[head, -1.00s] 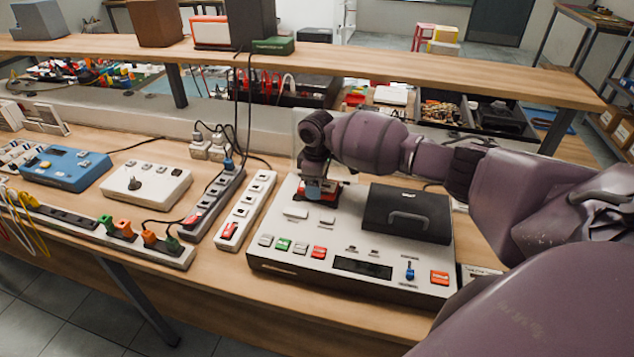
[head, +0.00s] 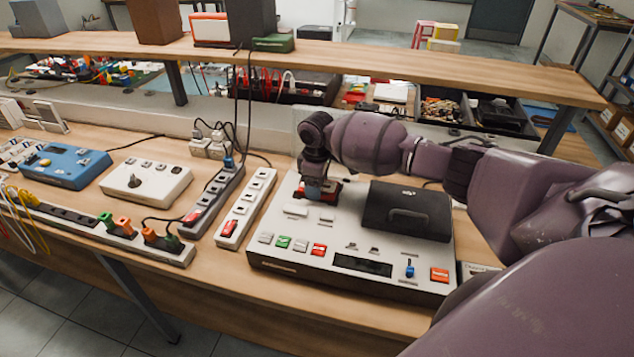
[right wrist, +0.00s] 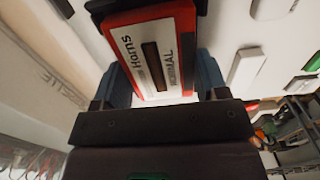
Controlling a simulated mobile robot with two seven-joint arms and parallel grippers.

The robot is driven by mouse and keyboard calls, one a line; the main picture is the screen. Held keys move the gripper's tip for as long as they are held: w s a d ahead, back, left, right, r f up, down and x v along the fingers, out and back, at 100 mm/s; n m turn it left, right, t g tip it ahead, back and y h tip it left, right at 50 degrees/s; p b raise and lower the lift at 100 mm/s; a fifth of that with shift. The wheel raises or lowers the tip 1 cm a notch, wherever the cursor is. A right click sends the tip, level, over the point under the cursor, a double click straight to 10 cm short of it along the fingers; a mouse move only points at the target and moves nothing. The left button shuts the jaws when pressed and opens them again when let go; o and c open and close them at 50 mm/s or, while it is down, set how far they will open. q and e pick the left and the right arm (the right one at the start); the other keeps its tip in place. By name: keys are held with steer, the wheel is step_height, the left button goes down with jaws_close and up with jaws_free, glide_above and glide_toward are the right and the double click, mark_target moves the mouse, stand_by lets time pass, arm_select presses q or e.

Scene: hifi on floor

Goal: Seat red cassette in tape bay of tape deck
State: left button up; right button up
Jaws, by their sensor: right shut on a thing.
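The tape deck (head: 302,254) is a light grey console with a dark base, standing on the wooden bench. Its black lid with a handle (head: 407,210) sits at the right of its top. My right gripper (head: 318,192) points down at the deck's back left part and is shut on the red cassette (head: 331,190). In the right wrist view, the red cassette (right wrist: 183,45) with a white label lies between the blue finger pads, its far end at a dark area. The tape bay is hidden by gripper and cassette, so I cannot tell how deep the cassette sits. My left gripper is not seen.
Power strips (head: 246,210) lie left of the deck, with a white box (head: 146,186) and a blue box (head: 66,166) further left. Cables hang behind them. A wooden shelf (head: 330,58) spans above the back of the bench. The deck's front buttons are clear.

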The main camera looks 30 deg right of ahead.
steer(key=shift+f, duration=0.1)
stand_by(0.3)
steer(key=o, duration=1.1)
steer(key=shift+c, duration=0.2)
steer(key=shift+r, duration=0.6)
step_height(320, 180, up, 16)
steer(key=p, duration=0.7)
steer(key=shift+f, duration=0.2)
